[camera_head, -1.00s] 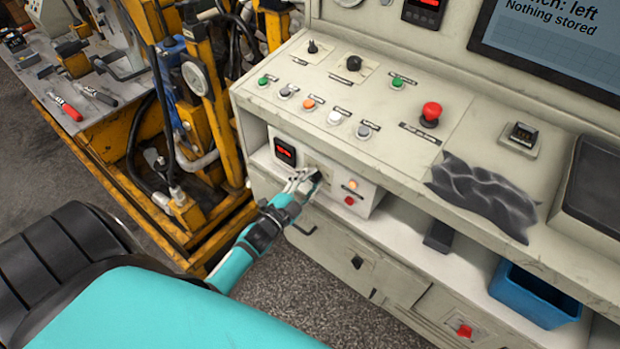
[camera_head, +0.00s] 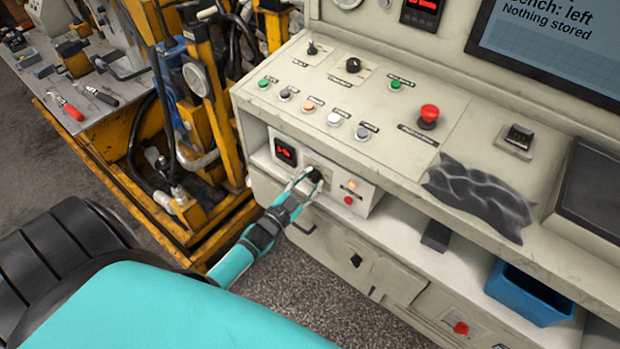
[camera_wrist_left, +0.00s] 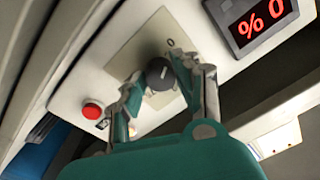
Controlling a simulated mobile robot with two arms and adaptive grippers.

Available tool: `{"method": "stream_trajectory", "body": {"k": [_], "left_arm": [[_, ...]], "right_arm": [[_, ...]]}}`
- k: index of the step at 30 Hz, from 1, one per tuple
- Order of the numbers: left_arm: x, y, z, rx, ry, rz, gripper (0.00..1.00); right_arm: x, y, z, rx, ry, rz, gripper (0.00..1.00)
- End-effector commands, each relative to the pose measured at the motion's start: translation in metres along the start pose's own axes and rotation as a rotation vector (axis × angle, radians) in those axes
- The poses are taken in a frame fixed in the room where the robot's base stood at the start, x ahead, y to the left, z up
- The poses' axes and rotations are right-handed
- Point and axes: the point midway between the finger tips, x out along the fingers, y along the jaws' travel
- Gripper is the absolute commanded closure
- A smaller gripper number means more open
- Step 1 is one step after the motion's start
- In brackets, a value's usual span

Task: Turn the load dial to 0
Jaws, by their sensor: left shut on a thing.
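The load dial (camera_head: 316,175) is a dark round knob on a pale plate of the small control box under the console's ledge. It also shows in the left wrist view (camera_wrist_left: 160,73), its pale mark near the lower edge of the knob in that picture. My left gripper (camera_head: 309,178) is shut on the dial, with one finger on each side of it in the left wrist view (camera_wrist_left: 164,80). A red-digit display (camera_head: 285,151) sits beside the dial; in the left wrist view the display (camera_wrist_left: 262,15) reads "% 0". My right gripper is not in view.
A lit orange lamp (camera_head: 352,184) and a red button (camera_head: 348,200) sit right of the dial on the same box. A blue bin (camera_head: 528,294) stands on the lower shelf. A yellow frame with hoses (camera_head: 205,215) stands left.

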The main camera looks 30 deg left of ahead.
Motion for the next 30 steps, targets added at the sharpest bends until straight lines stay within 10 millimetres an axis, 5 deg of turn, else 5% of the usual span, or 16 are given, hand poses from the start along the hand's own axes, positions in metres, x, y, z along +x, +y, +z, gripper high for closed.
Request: {"method": "stream_trajectory", "body": {"k": [8, 9, 13, 23, 30], "left_arm": [[-0.001, 0.001, 0.002, -0.002, -0.006, 0.001, 1.0], [-0.001, 0.001, 0.002, -0.002, -0.006, 0.001, 0.64], [-0.001, 0.001, 0.002, -0.001, -0.005, 0.001, 0.47], [-0.004, 0.001, 0.001, 0.0, -0.003, 0.001, 0.46], [-0.042, 0.001, 0.002, 0.0, -0.005, 0.002, 0.46]], "right_arm": [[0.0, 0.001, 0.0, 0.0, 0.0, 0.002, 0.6], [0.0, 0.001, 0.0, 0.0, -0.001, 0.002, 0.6], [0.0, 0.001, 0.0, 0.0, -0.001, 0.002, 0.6], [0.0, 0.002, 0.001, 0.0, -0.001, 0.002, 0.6], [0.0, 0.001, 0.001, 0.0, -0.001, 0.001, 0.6]]}}
